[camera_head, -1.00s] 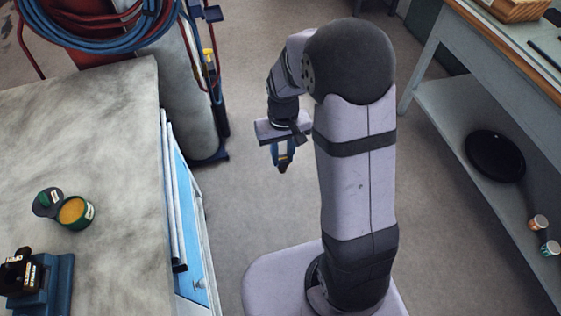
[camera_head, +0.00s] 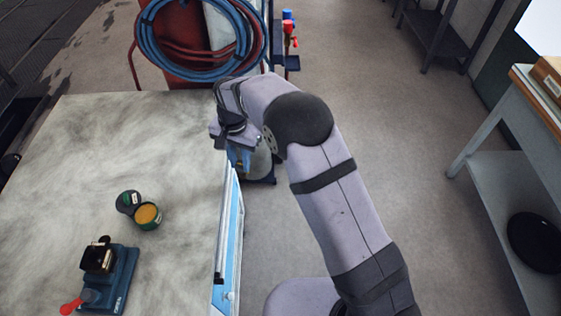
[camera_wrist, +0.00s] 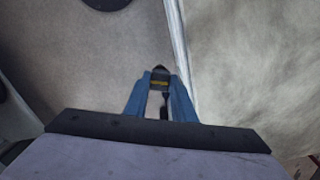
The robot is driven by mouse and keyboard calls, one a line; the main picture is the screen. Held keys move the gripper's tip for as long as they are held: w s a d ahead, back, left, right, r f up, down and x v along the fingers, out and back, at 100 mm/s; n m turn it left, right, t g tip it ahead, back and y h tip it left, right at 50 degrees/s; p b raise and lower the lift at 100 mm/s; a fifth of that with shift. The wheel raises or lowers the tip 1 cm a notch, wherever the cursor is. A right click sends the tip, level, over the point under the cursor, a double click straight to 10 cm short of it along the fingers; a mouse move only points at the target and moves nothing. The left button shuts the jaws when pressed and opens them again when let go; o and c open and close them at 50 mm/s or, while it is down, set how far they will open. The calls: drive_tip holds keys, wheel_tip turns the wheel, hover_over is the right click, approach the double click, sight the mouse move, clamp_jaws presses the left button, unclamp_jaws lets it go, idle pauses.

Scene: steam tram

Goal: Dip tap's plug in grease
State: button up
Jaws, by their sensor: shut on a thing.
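My gripper (camera_head: 242,162) is shut on a small dark piece with a brass-yellow band, likely the tap's plug. In the wrist view the plug (camera_wrist: 160,78) sits between the blue fingertips, its dark end pointing away. In the head view it is too small to make out clearly. The gripper is beside the right edge of the workbench (camera_head: 60,160). An open green tin of yellow-brown grease (camera_head: 148,214) stands on the bench, left of and nearer than the gripper. Its dark lid (camera_head: 128,202) leans against the tin's left side.
A blue vise (camera_head: 122,280) with a red handle end holds a black block-like part (camera_head: 98,256) at the bench's front. Coiled hoses (camera_head: 200,40) hang on a cart behind the bench. A side table (camera_head: 525,110) stands at right.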

drive_tip(key=s+a+r+m+p, duration=0.1)
drive_tip(key=s+a+r+p, duration=0.2)
drive_tip(key=a, duration=0.5)
drive_tip(key=s+a+r+m+p, duration=0.2)
drive_tip(key=s+a+r+p, duration=0.2)
drive_tip(key=a, duration=0.5)
drive_tip(key=s+a+r+m+p, duration=0.1)
drive_tip(key=s+a+r+p, duration=0.2)
drive_tip(key=s+a, duration=0.4)
drive_tip(key=shift+s+a+r+m+p, duration=0.3)
drive_tip(key=shift+a+r+p, duration=0.05)
drive_tip(key=shift+a+p, duration=0.5)
drive_tip(key=shift+f, duration=0.1)
drive_tip(key=shift+f+b, duration=1.75)
drive_tip(key=shift+f, duration=1.15)
drive_tip(key=shift+f+b, duration=0.45)
drive_tip(key=shift+f, duration=0.1)
drive_tip(key=shift+f, duration=0.1)
wheel_tip(320, 180, up, 7)
drive_tip(key=p, duration=0.4)
